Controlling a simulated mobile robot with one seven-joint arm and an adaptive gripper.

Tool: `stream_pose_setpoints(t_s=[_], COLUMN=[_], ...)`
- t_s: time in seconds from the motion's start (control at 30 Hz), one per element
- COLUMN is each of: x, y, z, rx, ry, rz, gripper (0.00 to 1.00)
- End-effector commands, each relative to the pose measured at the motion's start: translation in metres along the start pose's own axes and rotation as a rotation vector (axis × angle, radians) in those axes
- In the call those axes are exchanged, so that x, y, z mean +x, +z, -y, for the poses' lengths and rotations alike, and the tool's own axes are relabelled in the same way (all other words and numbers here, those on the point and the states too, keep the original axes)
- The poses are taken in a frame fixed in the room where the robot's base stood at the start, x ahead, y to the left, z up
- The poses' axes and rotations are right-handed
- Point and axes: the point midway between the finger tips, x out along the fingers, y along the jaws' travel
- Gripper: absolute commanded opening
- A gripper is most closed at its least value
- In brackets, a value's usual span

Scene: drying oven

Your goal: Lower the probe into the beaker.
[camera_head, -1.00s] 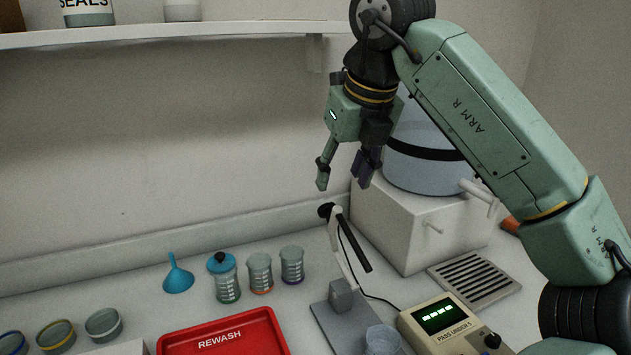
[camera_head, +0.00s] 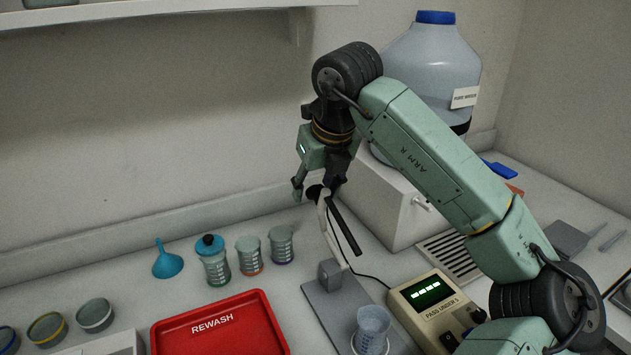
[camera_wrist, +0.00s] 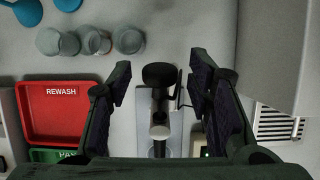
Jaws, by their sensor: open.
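The black probe (camera_head: 343,226) hangs from a pale jointed arm on a grey stand (camera_head: 335,300). A round black knob (camera_head: 315,192) tops that arm. A clear beaker (camera_head: 373,325) stands on the stand's base, below and in front of the probe. My gripper (camera_head: 314,194) is open, pointing down at the knob. In the wrist view the knob (camera_wrist: 160,76) lies between the two spread fingers of my gripper (camera_wrist: 163,85), with gaps on both sides. The beaker does not show clearly in the wrist view.
A meter (camera_head: 433,303) with a lit display stands right of the stand. A red REWASH tray (camera_head: 222,326) lies to the left. A white block (camera_head: 395,205) bearing a large water jug (camera_head: 430,70) is close on the right.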

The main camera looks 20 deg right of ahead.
Motion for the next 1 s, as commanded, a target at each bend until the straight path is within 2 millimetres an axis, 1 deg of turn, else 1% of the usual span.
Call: stream_pose_setpoints(t_s=[0.3, 1.0], x=[0.0027, 0.0023], y=[-0.0001, -0.0001], z=[-0.0002, 0.0], rx=[0.0, 0.0], ry=[0.0, 0.0], rz=[0.0, 0.0], gripper=[0.46, 0.0])
